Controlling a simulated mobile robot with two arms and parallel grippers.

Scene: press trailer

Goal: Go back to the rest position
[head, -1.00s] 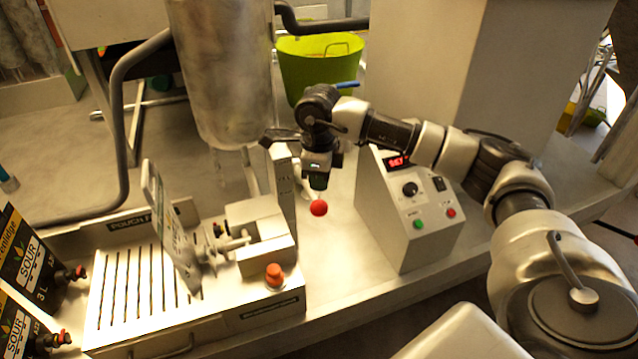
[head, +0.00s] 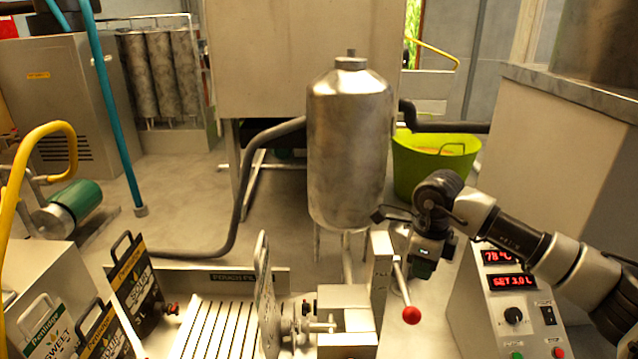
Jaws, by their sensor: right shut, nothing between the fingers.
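My right gripper (head: 422,268) points down, shut and empty, at the right of the middle in the head view. My right arm comes in from the right edge. The gripper shows just above and slightly right of the red ball knob (head: 411,314) of a lever, with a gap between them in the picture. The lever's thin rod (head: 401,279) leans against the view of a grey upright post (head: 380,272). My left gripper is out of view.
The pouch filler tray (head: 213,322) stands in front, with several black juice pouches (head: 135,285) at its left. A control box (head: 515,298) reading 78 °C is right of the gripper. A steel tank (head: 349,150) and a green tub (head: 425,168) stand behind.

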